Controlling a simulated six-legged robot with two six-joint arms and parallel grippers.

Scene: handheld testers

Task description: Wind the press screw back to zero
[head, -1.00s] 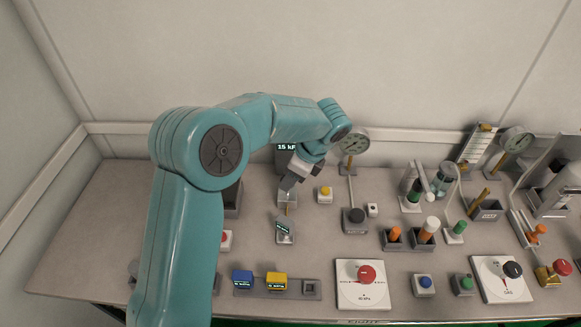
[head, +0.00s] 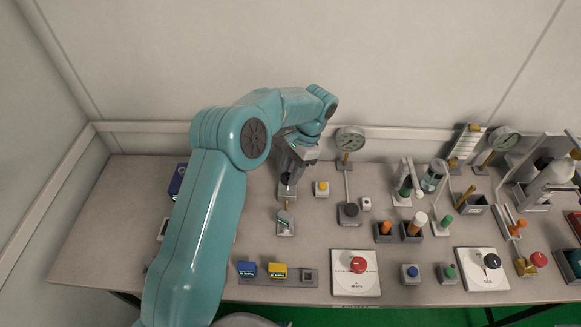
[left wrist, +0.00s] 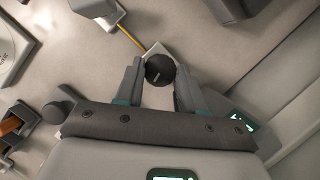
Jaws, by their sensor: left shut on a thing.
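My left gripper (head: 287,191) comes down from above onto a small tester on the bench, left of the yellow button. In the left wrist view, its two fingers (left wrist: 158,84) stand either side of a round black knob (left wrist: 160,69) with a small pale mark, and are shut on it. I take this knob to be the press screw's; in the head view the gripper hides it. A pale plate and a thin yellow rod (left wrist: 130,37) show behind the knob. A small grey block with a lit display (head: 285,224) sits just in front. Its digits are unreadable. My right gripper is not in view.
A dial gauge (head: 350,139) and black knob (head: 349,211) stand just right of the gripper. A yellow button (head: 321,187) is close by. A blue block (head: 247,268), a yellow block (head: 279,269) and a red-knob plate (head: 340,285) line the front. More testers crowd the right.

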